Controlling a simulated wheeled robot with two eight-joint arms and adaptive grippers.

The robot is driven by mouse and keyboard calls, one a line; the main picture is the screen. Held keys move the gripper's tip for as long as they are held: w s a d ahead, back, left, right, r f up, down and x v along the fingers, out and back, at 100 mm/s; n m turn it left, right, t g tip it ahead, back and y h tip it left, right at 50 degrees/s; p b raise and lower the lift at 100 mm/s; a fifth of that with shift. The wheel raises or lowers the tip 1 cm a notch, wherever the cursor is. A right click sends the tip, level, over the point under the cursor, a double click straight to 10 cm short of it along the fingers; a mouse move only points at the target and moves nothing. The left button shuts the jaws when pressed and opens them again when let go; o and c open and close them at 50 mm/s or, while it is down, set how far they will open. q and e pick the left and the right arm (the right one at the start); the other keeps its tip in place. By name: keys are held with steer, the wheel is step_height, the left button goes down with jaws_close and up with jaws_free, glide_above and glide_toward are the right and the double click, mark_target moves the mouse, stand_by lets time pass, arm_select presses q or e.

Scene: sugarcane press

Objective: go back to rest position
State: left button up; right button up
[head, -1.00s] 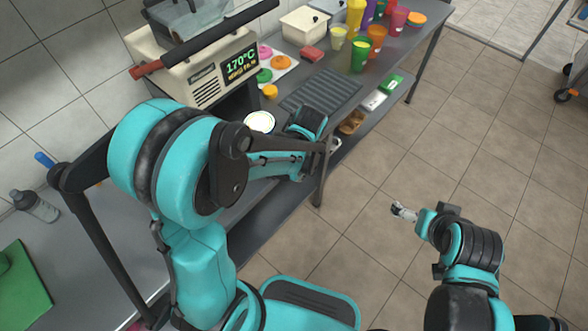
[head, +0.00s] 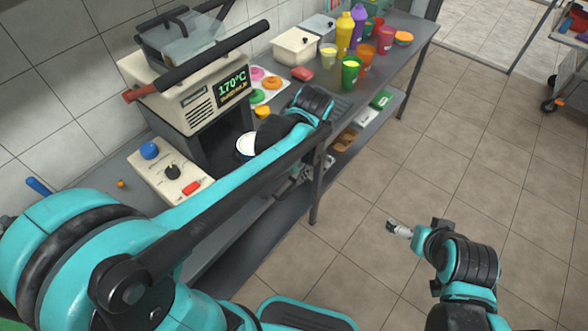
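My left arm, teal and black, comes in from the lower left and reaches across the counter (head: 140,160) to its front edge. My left gripper (head: 292,181) is grey and hangs by that edge, below the arm and partly hidden by it. I cannot make out its fingers or anything in them. My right gripper (head: 397,229) is out over the tiled floor at the right, clear of the counter. It is small in the view, and I see nothing in it. Whether its fingers are open or shut is too small to tell.
A beige machine (head: 190,95) reading 170°C stands against the wall. A control box (head: 168,178) with blue and red buttons is in front of it. Several coloured cups and bottles, including a green cup (head: 350,72), stand at the far end.

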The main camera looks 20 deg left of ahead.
arm_select(q)
steer(key=shift+r, duration=0.1)
stand_by(0.5)
steer(key=s+a+r+n+t+h, duration=0.1)
steer(key=s+n+t, duration=0.1)
steer(key=s+t, duration=0.1)
steer(key=s+a+n+t, duration=0.2)
steer(key=s+t, duration=0.1)
steer(key=s, duration=0.3)
steer(key=shift+a+r+h, duration=0.3)
steer(key=shift+r+h, duration=0.1)
steer(key=shift+s, duration=0.1)
stand_by(0.6)
